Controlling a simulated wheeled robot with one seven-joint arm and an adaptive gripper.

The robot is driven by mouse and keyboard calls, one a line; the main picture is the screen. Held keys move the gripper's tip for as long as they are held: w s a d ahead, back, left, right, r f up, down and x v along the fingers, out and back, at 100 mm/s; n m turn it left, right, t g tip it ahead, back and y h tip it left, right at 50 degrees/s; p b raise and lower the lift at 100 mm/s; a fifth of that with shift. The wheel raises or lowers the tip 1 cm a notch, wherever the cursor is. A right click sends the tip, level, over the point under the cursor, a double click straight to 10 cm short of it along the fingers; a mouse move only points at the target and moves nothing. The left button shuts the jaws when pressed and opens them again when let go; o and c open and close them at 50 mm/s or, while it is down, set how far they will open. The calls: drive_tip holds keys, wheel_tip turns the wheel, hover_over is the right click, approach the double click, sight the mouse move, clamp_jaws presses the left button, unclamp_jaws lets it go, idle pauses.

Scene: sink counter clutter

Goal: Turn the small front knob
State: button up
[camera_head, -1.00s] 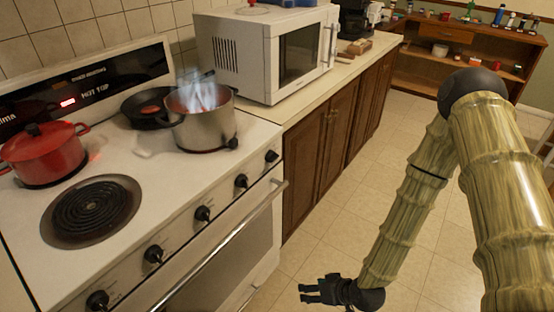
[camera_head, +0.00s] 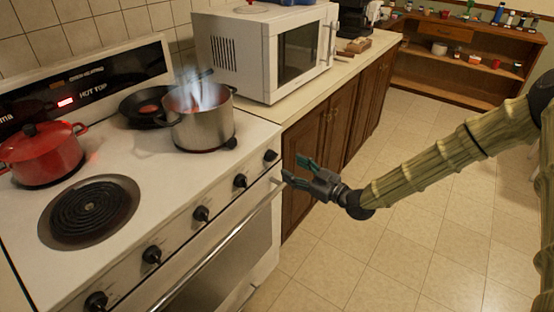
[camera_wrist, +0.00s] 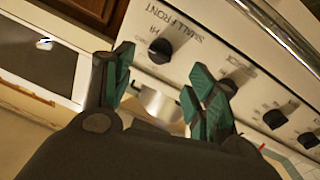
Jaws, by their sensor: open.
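The small front knob is black and sits on the stove's front panel. In the head view it looks to be the rightmost knob (camera_head: 270,156). In the wrist view the black knob (camera_wrist: 160,50) beside the "SMALL FRONT" lettering shows beyond my fingertips. My gripper (camera_head: 297,170) is open and empty, its green-tipped fingers pointing toward the panel's right end. It is just right of that knob and appears apart from it. In the wrist view my gripper (camera_wrist: 162,78) has its fingers spread, with the knob near the gap between them.
Several other black knobs, one of them here (camera_head: 240,181), line the panel. The oven handle (camera_head: 225,232) runs below. A steel pot (camera_head: 205,128) with bluish flame or steam, a dark pan (camera_head: 140,105) and a red pot (camera_head: 42,155) stand on the stove. Floor in front is clear.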

sight(275, 158)
drive_tip(key=p+x, duration=0.1)
drive_tip(key=x, duration=0.6)
drive_tip(key=shift+w+a, duration=0.2)
drive_tip(key=c, duration=1)
